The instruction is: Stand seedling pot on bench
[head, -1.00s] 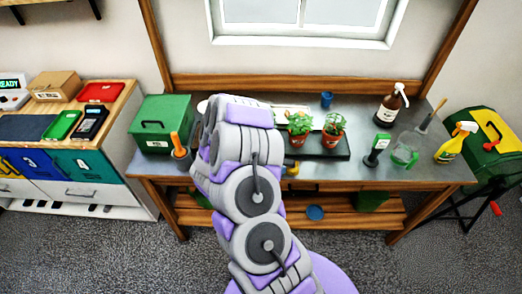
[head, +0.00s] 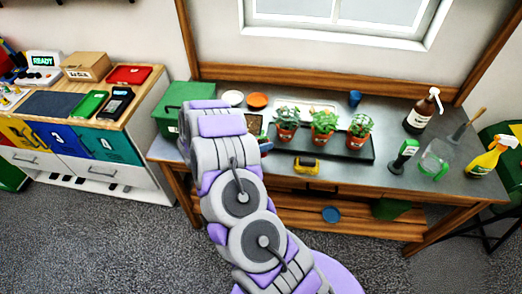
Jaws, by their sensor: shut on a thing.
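Seedling pots with green leaves stand upright on the bench's dark tray (head: 345,154): a left pot (head: 286,133), a middle pot (head: 322,138) and a right pot (head: 358,130). The steel-topped wooden bench (head: 385,190) runs below the window. My arm reaches up over the bench's left part. My gripper's jaws are hidden behind my own arm links, so neither the fingers nor anything between them shows. A small dark-blue piece and a bit of brown and green show at the arm's right edge; I cannot tell what they are.
A green box (head: 172,110) stands at the bench's left end. A yellow-handled item (head: 307,166) lies at the front edge. Bare steel lies right of the tray.

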